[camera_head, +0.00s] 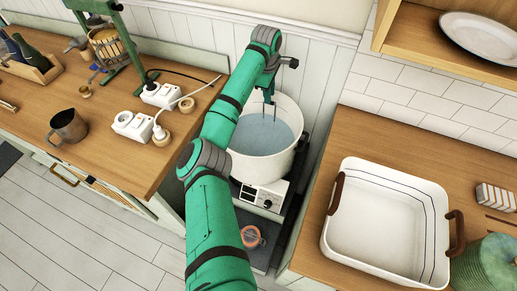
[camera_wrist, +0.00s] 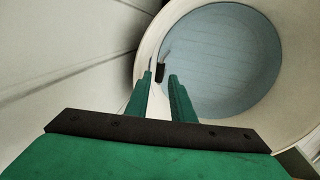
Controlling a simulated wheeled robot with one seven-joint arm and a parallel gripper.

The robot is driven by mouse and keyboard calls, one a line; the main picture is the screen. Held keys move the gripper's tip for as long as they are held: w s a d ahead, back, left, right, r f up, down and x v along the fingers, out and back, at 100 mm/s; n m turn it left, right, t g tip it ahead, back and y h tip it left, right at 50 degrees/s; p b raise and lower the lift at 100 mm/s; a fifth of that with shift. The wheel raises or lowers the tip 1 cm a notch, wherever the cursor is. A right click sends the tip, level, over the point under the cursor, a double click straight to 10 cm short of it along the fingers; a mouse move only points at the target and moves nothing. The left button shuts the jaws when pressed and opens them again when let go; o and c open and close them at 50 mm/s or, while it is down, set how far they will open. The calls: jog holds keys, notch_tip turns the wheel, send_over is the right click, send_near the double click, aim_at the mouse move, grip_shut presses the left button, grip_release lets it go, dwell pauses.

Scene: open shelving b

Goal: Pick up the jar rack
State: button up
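A large white pot (camera_head: 262,150) of bluish water stands on a white burner unit (camera_head: 262,196); its rim and water (camera_wrist: 225,60) fill the upper right of the wrist view. My gripper (camera_head: 269,98) points down at the pot's back rim. In the wrist view my gripper (camera_wrist: 160,84) has its two green fingers apart, with a pale strip between them. A small dark grip with a thin wire (camera_wrist: 161,72) shows at the fingertips, perhaps part of the jar rack; I cannot tell if they touch. The rest of the rack cannot be made out.
A white basin with brown handles (camera_head: 385,215) sits on the right counter. The left counter holds a metal jug (camera_head: 67,126), power sockets (camera_head: 133,125) and a green stand (camera_head: 120,45). A wooden shelf with a plate (camera_head: 485,35) hangs upper right. The wall is close behind the pot.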

jog(key=shift+w+d+f, duration=0.1)
jog(key=shift+w+f, duration=0.1)
jog(key=shift+f, duration=0.7)
jog(key=shift+w+f, duration=0.15)
jog(key=shift+f, duration=0.7)
grip_shut()
